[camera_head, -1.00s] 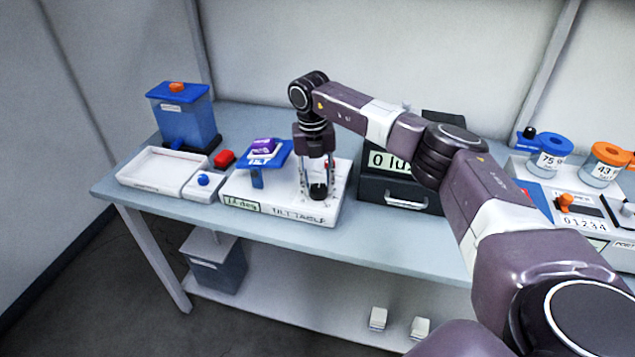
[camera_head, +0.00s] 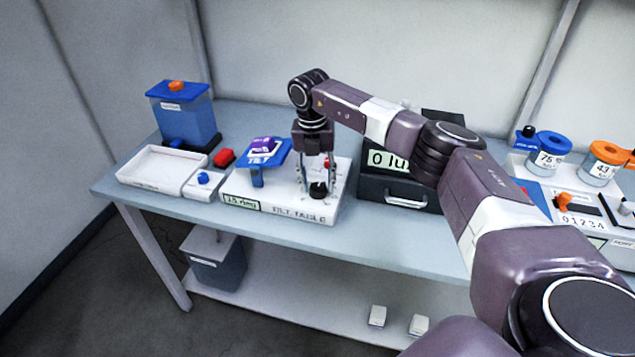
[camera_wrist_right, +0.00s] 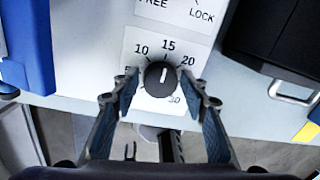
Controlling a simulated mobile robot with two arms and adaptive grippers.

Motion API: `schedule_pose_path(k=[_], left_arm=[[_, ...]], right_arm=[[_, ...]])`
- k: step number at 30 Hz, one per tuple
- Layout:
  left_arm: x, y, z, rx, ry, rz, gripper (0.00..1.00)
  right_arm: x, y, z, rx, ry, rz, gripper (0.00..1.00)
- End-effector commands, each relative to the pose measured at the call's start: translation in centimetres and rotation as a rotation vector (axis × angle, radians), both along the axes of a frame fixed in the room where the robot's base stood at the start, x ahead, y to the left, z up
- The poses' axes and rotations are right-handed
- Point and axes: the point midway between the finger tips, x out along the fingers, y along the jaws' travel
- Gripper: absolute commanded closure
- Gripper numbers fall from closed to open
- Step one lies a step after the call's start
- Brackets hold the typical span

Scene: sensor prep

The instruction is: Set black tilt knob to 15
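The black tilt knob (camera_head: 318,190) sits on the white tilt table (camera_head: 290,214). In the right wrist view the knob (camera_wrist_right: 161,79) has a white pointer line aimed up at about the 15 mark on its dial. My right gripper (camera_head: 317,188) points down over it, one finger on each side. In the wrist view the fingers (camera_wrist_right: 160,84) stand open with small gaps to the knob. The display (camera_head: 241,202) on the tilt table's front appears to read 15 deg. The blue tilt plate (camera_head: 268,154) carries a purple item (camera_head: 262,144). My left gripper is out of view.
A small red part (camera_head: 328,162) is behind the knob. The black box with a display (camera_head: 392,190) is close on the right. The table's front edge is near.

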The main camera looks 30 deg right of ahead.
Motion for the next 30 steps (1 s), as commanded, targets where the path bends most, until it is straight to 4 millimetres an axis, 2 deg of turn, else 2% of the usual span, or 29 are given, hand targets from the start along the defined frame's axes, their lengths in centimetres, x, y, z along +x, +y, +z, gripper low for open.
schedule_pose_path(k=[2, 10, 14, 17, 24, 30], left_arm=[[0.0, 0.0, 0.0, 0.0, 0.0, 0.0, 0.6], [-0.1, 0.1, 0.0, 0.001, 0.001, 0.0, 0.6], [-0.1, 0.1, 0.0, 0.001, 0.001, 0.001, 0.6], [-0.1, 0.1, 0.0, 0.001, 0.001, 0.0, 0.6], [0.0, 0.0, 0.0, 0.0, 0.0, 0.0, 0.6], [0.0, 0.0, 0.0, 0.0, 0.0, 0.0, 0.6]], right_arm=[[0.0, 0.0, 0.0, 0.0, 0.001, 0.0, 0.49], [-0.1, 0.0, 0.0, 0.0, 0.004, 0.001, 0.49], [0.0, 0.1, 0.9, 0.001, 0.001, 0.001, 0.49], [0.1, 0.1, 2.5, 0.001, -0.001, 0.001, 0.49], [0.3, 0.4, 7.7, 0.001, -0.001, 0.001, 0.49], [0.4, 0.5, 10.8, 0.0, 0.002, 0.0, 0.49]])
